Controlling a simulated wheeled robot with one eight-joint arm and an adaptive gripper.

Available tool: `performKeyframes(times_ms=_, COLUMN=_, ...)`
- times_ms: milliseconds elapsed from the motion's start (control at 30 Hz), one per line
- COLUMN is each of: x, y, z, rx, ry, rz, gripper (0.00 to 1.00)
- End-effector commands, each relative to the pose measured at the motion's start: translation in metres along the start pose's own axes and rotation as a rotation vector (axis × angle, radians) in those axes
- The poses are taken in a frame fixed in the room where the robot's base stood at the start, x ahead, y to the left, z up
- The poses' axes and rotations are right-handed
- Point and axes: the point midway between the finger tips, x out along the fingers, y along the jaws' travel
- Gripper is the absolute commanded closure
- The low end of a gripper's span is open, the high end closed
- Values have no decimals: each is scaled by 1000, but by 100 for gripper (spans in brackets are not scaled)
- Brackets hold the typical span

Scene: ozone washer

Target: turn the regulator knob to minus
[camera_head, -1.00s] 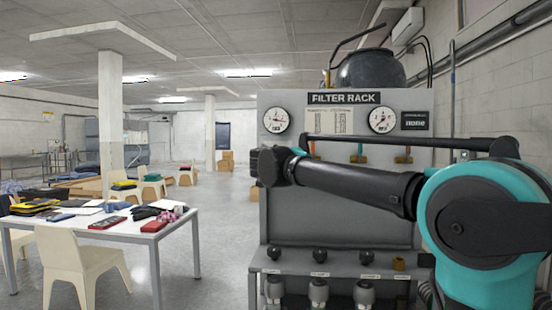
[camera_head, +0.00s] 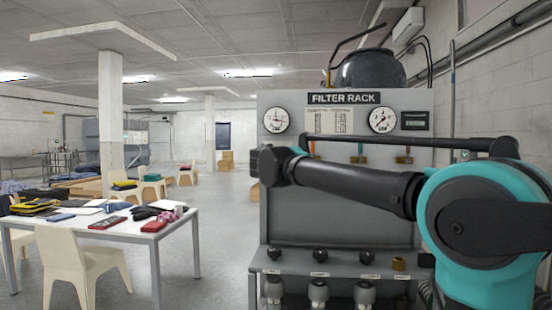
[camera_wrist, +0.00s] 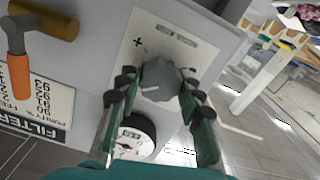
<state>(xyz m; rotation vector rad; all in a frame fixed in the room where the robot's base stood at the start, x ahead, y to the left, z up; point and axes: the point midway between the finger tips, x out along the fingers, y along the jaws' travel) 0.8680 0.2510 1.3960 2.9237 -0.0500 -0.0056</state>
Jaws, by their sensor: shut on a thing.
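The regulator knob (camera_wrist: 161,84) is dark grey and faceted, on a pale plate (camera_wrist: 190,52) in the wrist view. A plus mark shows on the plate to the upper left of the knob. Small print above the knob is too blurred to read. No minus mark is visible. My gripper (camera_wrist: 160,92) is shut on the knob, with one green, black-padded finger on its left side and one on its right. In the head view the knob and fingers are hidden; only my arm shows in front of the filter rack (camera_head: 345,215).
A dial gauge (camera_wrist: 133,136) sits just below the knob in the wrist view. An orange-handled valve (camera_wrist: 18,76) is at the left. In the head view, a white table (camera_head: 110,232) with loose items and chairs stands at the left, with open floor between it and the rack.

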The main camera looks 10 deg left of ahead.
Motion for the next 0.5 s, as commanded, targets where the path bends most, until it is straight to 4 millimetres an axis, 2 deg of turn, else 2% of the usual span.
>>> performKeyframes(times_ms=500, x=0, y=-1, z=1, rx=-489, ry=-1, rz=0, gripper=93)
